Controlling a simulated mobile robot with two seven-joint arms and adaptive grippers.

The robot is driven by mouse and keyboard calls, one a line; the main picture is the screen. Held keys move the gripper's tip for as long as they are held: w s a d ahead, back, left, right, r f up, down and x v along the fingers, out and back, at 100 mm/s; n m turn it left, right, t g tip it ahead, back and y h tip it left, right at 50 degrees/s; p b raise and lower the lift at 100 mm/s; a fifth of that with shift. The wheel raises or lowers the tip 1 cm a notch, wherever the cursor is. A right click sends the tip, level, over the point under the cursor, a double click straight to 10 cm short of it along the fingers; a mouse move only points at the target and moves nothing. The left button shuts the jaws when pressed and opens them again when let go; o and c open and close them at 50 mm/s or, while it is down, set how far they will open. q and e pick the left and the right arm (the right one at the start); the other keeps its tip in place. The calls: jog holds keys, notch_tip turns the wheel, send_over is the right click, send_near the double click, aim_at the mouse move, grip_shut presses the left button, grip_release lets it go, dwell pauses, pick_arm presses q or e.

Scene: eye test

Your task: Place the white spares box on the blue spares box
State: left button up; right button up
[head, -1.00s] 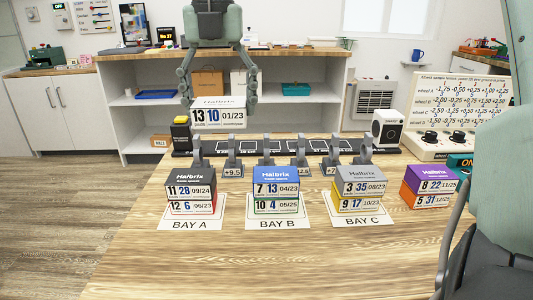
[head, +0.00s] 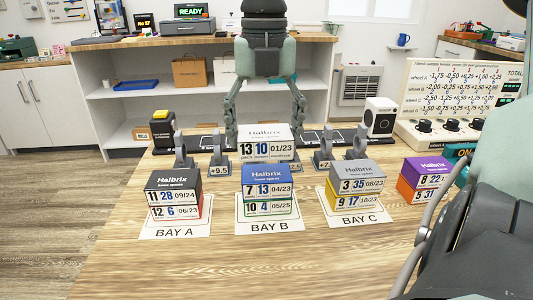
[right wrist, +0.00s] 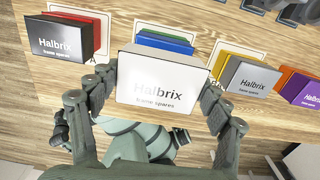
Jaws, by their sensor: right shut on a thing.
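The white spares box (head: 268,145), marked 13 10 01/23, is upright between the fingers of my right gripper (head: 267,118). It also shows in the right wrist view (right wrist: 158,80), gripped from both sides. The blue spares box (head: 269,178), marked 7 13 04/23, sits on a green box (head: 272,207) on the bay B card. In the head view the white box is just above the blue box's top. In the right wrist view it hides most of the blue box (right wrist: 163,41). I cannot tell whether they touch. My left gripper is not in view.
Beside it stand a black-on-red stack (head: 172,182) on bay A and a grey-on-yellow stack (head: 357,175) on bay C. A purple box (head: 425,171) on an orange one stands at right. Metal stands line up behind. The front of the table is clear.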

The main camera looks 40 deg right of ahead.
aim_at(266, 154)
jog(key=shift+s+d+f, duration=0.1)
jog(key=shift+s+f, duration=0.05)
jog(key=shift+f, duration=0.4)
notch_tip(266, 154, down, 3)
jog(key=shift+f, duration=0.1)
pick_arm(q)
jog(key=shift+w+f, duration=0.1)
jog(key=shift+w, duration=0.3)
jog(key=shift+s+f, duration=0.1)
pick_arm(e)
jog(key=shift+f, duration=0.1)
jog(key=o, duration=1.2)
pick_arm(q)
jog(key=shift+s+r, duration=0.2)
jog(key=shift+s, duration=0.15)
pick_arm(e)
jog(key=shift+o, duration=0.2)
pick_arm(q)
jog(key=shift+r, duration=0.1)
